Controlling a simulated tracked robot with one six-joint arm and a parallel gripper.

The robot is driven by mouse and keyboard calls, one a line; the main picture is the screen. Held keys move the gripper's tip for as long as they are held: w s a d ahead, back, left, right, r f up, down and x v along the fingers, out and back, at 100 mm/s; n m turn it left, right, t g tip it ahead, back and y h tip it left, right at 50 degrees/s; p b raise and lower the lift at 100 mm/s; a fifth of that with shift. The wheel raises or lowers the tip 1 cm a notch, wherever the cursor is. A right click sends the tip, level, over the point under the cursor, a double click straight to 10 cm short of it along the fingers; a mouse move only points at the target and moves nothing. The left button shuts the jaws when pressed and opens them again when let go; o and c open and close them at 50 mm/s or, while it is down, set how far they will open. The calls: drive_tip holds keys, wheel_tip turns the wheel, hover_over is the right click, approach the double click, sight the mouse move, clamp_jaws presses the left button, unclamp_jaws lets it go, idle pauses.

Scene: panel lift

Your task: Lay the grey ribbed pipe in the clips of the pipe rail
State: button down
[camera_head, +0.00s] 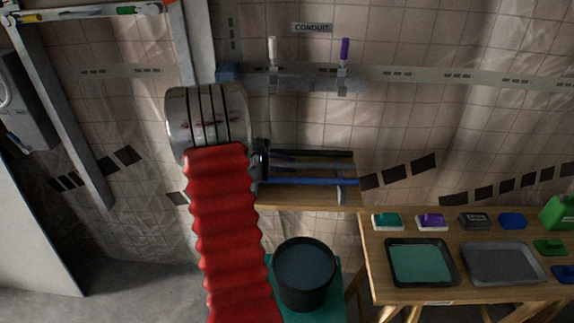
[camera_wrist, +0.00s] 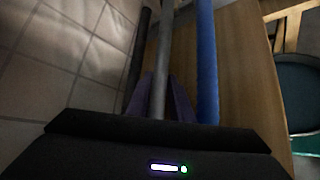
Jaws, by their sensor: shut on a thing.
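The grey pipe (camera_wrist: 163,60) runs up the middle of the wrist view, between a black pipe and a blue pipe. My gripper (camera_wrist: 160,100) is shut on it; its ribs are too dim to make out. In the head view my gripper (camera_head: 262,163) is at the left end of the wooden shelf (camera_head: 300,199), partly hidden by my arm. The pipe rail (camera_head: 308,84) is on the tiled wall above the shelf, under the CONDUIT sign. Two clips are on it, one with a white top (camera_head: 272,50) and one with a purple top (camera_head: 344,50).
The black pipe (camera_wrist: 137,60) and blue pipe (camera_wrist: 207,60) lie close on either side of the grey one. A dark bucket (camera_head: 304,275) stands below the shelf. A table with trays (camera_head: 420,263) is at the right. The wall between shelf and rail is clear.

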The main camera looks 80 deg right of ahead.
drive_tip(key=shift+f, duration=0.1)
drive_tip(key=c, duration=1.6)
unclamp_jaws()
drive_tip(key=shift+a, duration=0.1)
drive_tip(key=v, duration=1.3)
drive_tip(key=shift+w+a, duration=0.1)
drive_tip(key=shift+w, duration=0.15)
